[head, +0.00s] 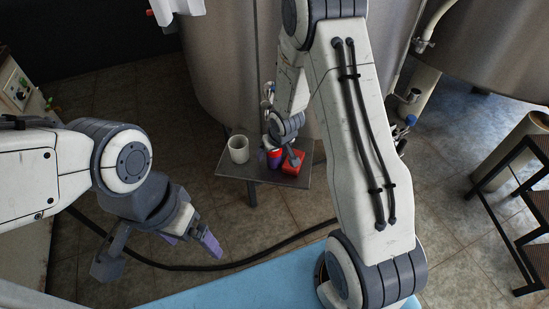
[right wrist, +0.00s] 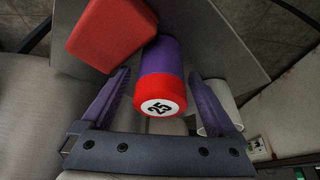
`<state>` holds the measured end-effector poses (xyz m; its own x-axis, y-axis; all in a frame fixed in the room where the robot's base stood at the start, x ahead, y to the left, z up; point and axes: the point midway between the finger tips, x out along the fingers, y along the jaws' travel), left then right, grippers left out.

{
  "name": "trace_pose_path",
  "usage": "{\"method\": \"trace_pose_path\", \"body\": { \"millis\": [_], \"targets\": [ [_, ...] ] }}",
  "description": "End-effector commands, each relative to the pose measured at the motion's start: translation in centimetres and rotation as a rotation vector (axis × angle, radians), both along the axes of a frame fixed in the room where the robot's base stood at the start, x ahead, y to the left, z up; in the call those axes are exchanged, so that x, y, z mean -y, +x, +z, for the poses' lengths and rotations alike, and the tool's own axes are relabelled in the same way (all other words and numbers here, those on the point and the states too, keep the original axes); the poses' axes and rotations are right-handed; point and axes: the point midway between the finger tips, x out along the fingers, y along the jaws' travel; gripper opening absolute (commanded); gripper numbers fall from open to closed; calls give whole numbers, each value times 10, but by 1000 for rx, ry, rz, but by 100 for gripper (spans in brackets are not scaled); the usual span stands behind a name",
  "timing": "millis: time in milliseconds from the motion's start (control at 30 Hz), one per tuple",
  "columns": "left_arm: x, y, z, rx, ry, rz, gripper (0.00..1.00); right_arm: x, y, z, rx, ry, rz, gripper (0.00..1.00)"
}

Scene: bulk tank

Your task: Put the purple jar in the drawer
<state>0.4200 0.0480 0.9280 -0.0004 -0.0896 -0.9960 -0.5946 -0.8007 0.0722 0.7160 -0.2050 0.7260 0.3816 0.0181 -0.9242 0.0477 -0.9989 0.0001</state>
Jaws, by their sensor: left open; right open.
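The purple jar (right wrist: 161,60) has a red lid marked "25". In the right wrist view it lies between the two fingers of my right gripper (right wrist: 158,82), which is open; the lid faces the camera. In the head view the jar (head: 275,158) is on a small grey table (head: 255,178), partly hidden by my right gripper (head: 278,149). My left gripper (head: 190,241) is open and empty, over the floor left of the table. I cannot make out a drawer in either view.
A red block (head: 293,162) sits right beside the jar, also in the right wrist view (right wrist: 112,33). A white cup (head: 239,150) stands to its left. Large steel tanks (head: 225,75) rise behind. A blue surface (head: 250,287) is in front; a black rack (head: 510,200) stands at right.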

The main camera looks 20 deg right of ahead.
Motion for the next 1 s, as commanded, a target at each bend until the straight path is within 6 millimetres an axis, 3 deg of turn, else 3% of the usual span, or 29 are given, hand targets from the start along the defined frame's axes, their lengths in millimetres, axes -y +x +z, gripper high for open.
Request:
{"method": "trace_pose_path", "body": {
  "millis": [267, 367, 500, 533, 833, 1000],
  "targets": [
    [0, 0, -1, 0, 0, 0, 94, 0, 2, -5, 1, 0, -1, 94],
    [0, 0, -1, 0, 0, 0, 94, 0, 2, -4, 1, 0, -1, 63],
    [0, 0, -1, 0, 0, 0, 94, 0, 2, -5, 1, 0, -1, 10],
    [0, 0, -1, 0, 0, 0, 94, 0, 2, -5, 1, 0, -1, 0],
    [0, 0, 0, 0, 0, 0, 94, 0, 2, -1, 2, 0, -1, 0],
    [0, 0, 10, 0, 0, 0, 94, 0, 3, 15, 4, 0, 0, 0]
  ]
}}
